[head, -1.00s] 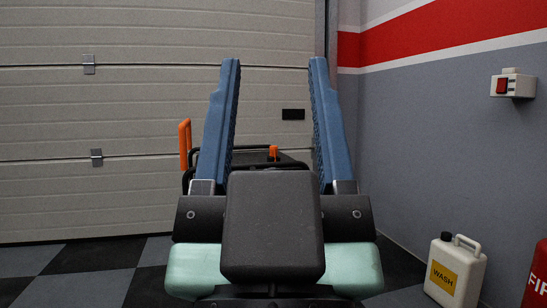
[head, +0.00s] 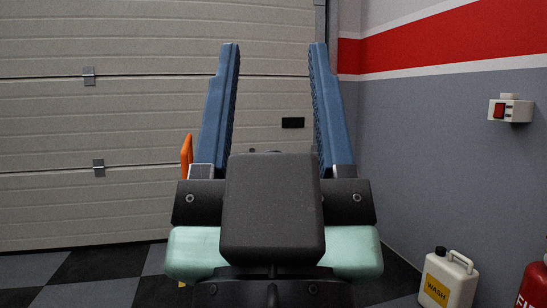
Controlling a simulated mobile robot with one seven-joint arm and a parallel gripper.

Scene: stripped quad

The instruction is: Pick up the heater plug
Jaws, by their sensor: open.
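My gripper (head: 273,50) points away from me at the picture's middle. Its two long blue fingers stand wide apart with nothing between them. I cannot surely make out a heater plug. The gripper's body hides what lies low in the middle.
A closed panelled door (head: 120,130) spans the back. An orange upright piece (head: 186,157) shows left of the fingers. A white WASH canister (head: 448,277) and a red extinguisher (head: 534,288) stand at lower right. Chequered floor (head: 110,262) at left is clear.

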